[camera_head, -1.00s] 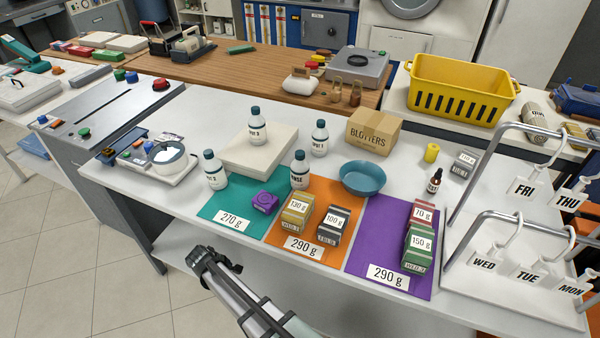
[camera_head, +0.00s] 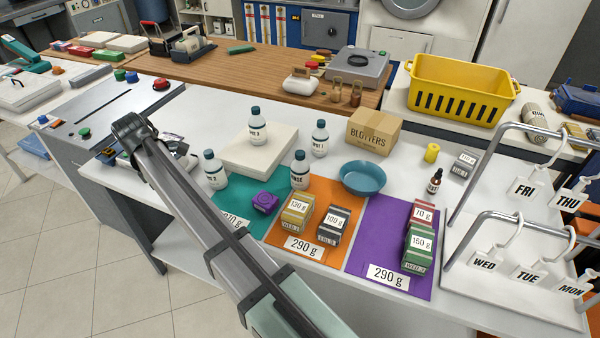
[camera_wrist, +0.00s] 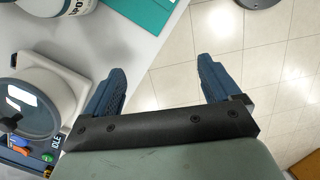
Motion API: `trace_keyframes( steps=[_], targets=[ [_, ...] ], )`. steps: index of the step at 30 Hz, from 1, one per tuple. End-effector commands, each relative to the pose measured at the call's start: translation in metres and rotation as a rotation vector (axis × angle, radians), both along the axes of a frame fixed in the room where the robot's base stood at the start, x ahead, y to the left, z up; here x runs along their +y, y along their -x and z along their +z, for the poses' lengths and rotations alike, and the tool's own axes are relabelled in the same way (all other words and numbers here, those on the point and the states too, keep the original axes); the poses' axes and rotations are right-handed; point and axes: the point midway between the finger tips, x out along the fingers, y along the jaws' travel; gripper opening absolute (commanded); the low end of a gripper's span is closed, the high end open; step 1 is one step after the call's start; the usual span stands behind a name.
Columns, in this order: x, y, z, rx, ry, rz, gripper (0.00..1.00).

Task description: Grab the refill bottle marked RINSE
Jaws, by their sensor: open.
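The RINSE bottle (camera_head: 300,170) is white with a dark cap and stands upright at the teal and orange mats' border; its label reads "NSE" in the head view. Similar bottles stand nearby: one on the teal mat's left corner (camera_head: 215,170), one on a pale slab (camera_head: 256,126), one marked SPOT 1 (camera_head: 320,138). My gripper (camera_wrist: 161,66) is open and empty in the wrist view, its blue fingers apart, over the counter's edge and floor. A bottle marked SPOT (camera_wrist: 70,8) is cut off at that view's top left. The RINSE bottle is not visible there. My fingers cannot be made out in the head view.
A blue bowl (camera_head: 362,178) is right of RINSE. The pale slab (camera_head: 262,150) lies behind.

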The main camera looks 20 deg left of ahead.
Motion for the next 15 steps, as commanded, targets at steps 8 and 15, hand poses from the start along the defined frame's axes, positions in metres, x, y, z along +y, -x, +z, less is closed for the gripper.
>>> trace_keyframes(
  steps=[8, 15],
  targets=[
    [-0.077, -0.103, 0.108, -0.013, -0.072, -0.112, 0.90],
    [-0.157, -0.176, 0.139, -0.015, -0.135, -0.289, 0.90]
  ],
)
